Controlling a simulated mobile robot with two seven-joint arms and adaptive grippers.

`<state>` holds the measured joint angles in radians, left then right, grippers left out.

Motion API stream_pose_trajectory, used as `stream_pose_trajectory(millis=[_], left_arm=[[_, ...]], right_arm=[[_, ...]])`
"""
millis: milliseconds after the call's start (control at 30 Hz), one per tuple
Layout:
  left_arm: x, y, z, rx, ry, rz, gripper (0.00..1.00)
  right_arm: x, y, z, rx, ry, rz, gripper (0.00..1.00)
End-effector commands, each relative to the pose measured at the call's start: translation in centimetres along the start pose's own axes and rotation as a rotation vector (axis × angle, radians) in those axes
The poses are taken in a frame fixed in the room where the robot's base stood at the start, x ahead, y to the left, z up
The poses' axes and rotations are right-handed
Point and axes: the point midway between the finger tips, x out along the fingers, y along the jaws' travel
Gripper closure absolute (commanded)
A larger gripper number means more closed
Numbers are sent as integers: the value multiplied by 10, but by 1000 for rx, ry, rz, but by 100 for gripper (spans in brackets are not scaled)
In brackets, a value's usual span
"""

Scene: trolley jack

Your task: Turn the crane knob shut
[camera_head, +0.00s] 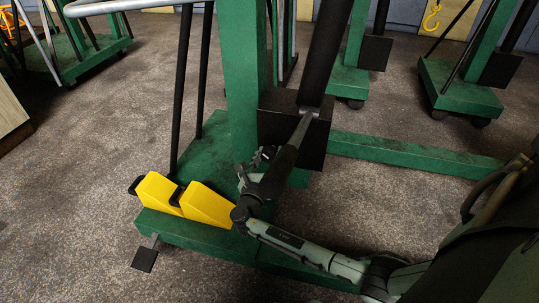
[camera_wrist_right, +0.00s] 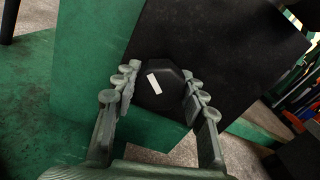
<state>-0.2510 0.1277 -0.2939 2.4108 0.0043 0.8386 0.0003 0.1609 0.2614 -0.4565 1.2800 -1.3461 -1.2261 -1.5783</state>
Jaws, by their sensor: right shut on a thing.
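The crane knob (camera_wrist_right: 160,88) is a black faceted knob with a short white mark, seen in the right wrist view in front of the crane's black block (camera_wrist_right: 215,55). The white mark is tilted slightly from upright. My right gripper (camera_wrist_right: 160,82) has a finger on either side of the knob and is shut on it. In the head view my right gripper (camera_head: 257,163) is low beside the black block (camera_head: 290,128), close to the green post (camera_head: 247,75). The knob cannot be made out there. My left gripper is not in view.
Yellow wedge-shaped pieces (camera_head: 207,204) sit on the crane's green base (camera_head: 180,229), left of my gripper. A black sloping cylinder (camera_head: 327,50) rises above the block. Other green cranes (camera_head: 455,95) stand behind. Open floor (camera_head: 400,200) lies to the right.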

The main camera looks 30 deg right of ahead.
Motion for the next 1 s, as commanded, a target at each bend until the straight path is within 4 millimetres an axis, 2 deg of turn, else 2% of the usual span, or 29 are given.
stream_pose_trajectory(millis=[1000], left_arm=[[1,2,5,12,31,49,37]], right_arm=[[2,-2,0,795,-3,0,87]])
